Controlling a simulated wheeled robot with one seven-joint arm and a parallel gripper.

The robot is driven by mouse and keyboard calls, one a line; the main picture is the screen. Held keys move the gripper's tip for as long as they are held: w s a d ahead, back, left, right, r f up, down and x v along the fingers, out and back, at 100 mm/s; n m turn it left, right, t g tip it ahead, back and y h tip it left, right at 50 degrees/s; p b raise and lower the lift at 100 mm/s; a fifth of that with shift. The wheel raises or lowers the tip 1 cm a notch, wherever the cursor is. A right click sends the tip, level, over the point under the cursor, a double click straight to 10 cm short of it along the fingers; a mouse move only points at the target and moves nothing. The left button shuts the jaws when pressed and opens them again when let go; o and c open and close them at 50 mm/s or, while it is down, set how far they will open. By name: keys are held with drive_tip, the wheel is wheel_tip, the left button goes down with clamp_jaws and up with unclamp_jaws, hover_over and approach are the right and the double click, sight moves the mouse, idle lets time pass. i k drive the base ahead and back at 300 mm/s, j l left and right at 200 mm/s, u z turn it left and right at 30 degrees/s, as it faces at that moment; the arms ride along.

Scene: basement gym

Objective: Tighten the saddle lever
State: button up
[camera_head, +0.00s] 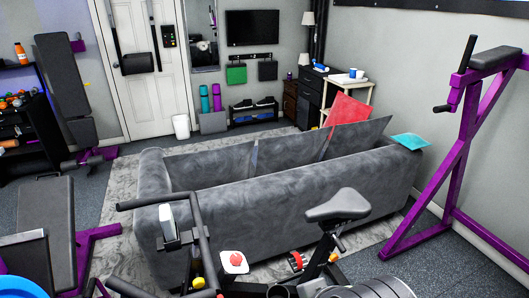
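An exercise bike stands in the lower middle. Its dark saddle (338,206) sits on a post at the right end. Its black handlebars (203,238) rise at the left end. A small yellow part (334,256) shows on the frame just under the saddle. A red round part with some yellow (296,262) is just left of it. I cannot tell which of these is the saddle lever, or whether it is tight or loose. Another yellow part (198,283) is below the handlebars. My gripper is not in view.
A grey sofa (270,208) stands close behind the bike. A white item with a red top (233,262) is between handlebars and saddle. A purple rack (455,165) is at right, a bench (48,215) at left.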

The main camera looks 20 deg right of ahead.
sight(339, 244)
drive_tip(key=k+l+z, duration=0.1)
drive_tip(key=z, duration=0.35)
drive_tip(key=l+z, duration=0.15)
drive_tip(key=z, duration=0.35)
